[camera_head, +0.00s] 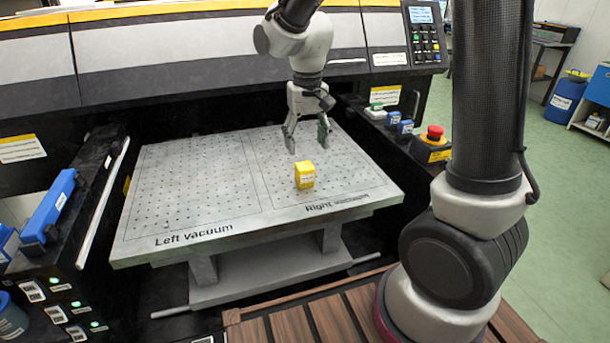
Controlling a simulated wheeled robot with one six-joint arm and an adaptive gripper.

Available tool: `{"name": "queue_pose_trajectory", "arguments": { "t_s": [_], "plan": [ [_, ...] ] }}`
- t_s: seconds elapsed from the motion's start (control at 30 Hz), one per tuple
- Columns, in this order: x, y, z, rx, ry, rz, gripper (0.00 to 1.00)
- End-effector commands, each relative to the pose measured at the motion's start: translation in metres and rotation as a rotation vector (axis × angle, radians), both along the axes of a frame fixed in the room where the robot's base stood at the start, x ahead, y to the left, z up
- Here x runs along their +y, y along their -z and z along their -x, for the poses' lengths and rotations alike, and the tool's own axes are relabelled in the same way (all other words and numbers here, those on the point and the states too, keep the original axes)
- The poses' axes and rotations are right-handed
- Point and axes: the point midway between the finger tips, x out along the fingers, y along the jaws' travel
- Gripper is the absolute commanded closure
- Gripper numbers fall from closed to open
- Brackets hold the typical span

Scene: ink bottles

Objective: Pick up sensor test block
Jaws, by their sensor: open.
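A small yellow block (305,176) with a pale label on its front stands on the right half of the perforated metal vacuum table (185,222), near the "Right vacuum" lettering. I take it to be the sensor test block. My gripper (307,143) points down above the table, with its two fingers spread apart and nothing between them. In the picture its fingertips are just above the block, and I see a gap between them and the block. How far the gripper is in front of or behind the block I cannot tell.
A red emergency stop button (434,133) on a yellow box and small blue-labelled bottles (404,128) stand right of the table. A blue item (50,205) lies on the left rack. The printer body (200,55) closes off the back. The table's left half is clear.

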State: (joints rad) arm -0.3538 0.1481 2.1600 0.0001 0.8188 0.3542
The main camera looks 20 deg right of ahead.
Motion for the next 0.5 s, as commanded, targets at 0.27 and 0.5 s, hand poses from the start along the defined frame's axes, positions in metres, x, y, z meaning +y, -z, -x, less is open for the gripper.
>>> {"name": "queue_pose_trajectory", "arguments": {
  "t_s": [0.27, 0.5],
  "plan": [
    [0.008, 0.031, -0.005, 0.018, 0.0, 0.007, 0.36],
    [0.002, 0.065, 0.0, 0.018, 0.0, 0.007, 0.36]
  ]
}}
